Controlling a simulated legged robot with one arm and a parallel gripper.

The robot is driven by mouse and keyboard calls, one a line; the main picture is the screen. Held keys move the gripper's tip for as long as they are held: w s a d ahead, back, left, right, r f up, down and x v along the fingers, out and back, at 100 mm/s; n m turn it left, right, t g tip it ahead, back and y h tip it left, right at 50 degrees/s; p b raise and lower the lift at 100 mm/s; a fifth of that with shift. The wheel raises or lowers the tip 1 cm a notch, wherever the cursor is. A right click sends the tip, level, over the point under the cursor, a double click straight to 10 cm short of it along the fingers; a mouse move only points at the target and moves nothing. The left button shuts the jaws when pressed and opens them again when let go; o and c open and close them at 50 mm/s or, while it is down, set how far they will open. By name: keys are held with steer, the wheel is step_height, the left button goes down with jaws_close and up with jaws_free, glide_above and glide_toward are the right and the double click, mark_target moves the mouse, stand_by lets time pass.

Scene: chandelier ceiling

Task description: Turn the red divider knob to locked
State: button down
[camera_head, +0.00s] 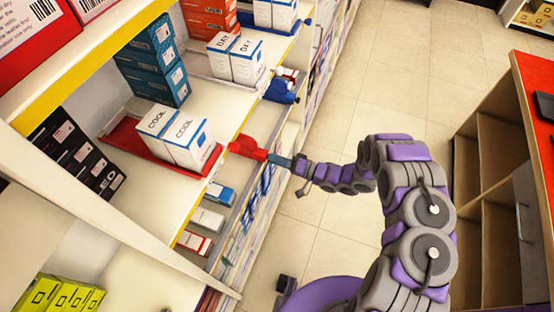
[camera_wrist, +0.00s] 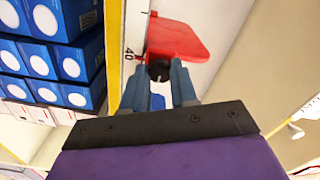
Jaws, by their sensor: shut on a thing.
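The red divider knob (camera_head: 248,148) sticks out from the front edge of a shelf, at the end of a red divider strip (camera_head: 140,142). In the wrist view the red flat piece of the knob (camera_wrist: 180,40) lies just beyond my fingertips, with a dark round part between them. My gripper (camera_head: 272,158) reaches the knob from the aisle side. In the wrist view its two blue-grey fingers (camera_wrist: 160,82) are shut on the knob. The fingers hide part of it. I cannot read any locked mark.
A blue divider knob (camera_head: 282,91) is farther along the shelf edge, near white DAY boxes (camera_head: 236,58). Small boxes (camera_head: 207,219) sit on the shelf below. The tiled aisle (camera_head: 360,110) is open; a red-topped counter (camera_head: 530,90) stands at right.

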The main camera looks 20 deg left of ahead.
steer(key=shift+f, duration=0.1)
steer(key=c, duration=0.9)
jaws_free()
steer(key=d, duration=1.1)
steer(key=s+d, duration=0.1)
steer(key=d, duration=0.5)
steer(key=shift+s+d+p, duration=0.1)
steer(key=shift+d+p, duration=0.15)
steer(key=shift+p, duration=0.1)
